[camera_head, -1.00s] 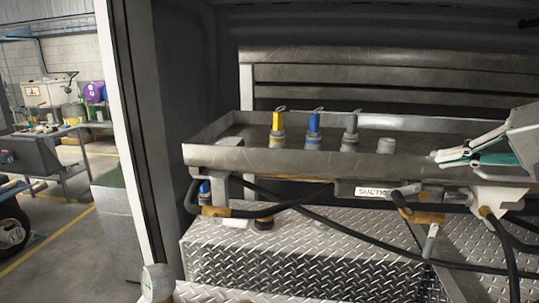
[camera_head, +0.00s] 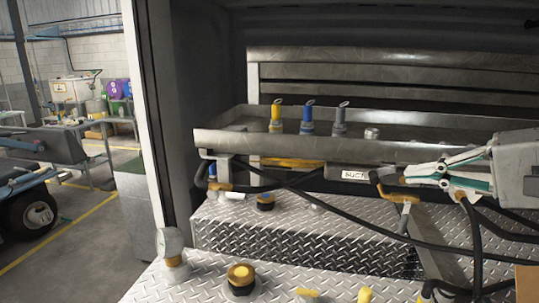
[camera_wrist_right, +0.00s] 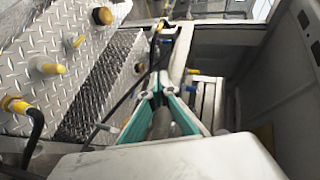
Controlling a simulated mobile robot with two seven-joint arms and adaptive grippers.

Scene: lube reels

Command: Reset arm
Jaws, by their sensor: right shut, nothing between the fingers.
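My right gripper (camera_head: 408,173) comes in from the right in the head view, with pale and teal fingers. Its fingers are shut and empty. The tips overlap the right part of the metal tray's front wall (camera_head: 290,146) in the picture; I cannot tell whether they touch it. In the right wrist view the same gripper (camera_wrist_right: 160,88) has its fingers meeting at the tips. A yellow nozzle (camera_head: 276,117), a blue nozzle (camera_head: 307,119) and a grey nozzle (camera_head: 340,121) stand upright in the tray, left of the gripper. My left gripper is not in view.
Black hoses (camera_head: 400,232) hang below the tray and cross the diamond-plate box (camera_head: 300,238). A pale door post (camera_head: 142,110) is at left, with workshop floor (camera_head: 80,225) beyond.

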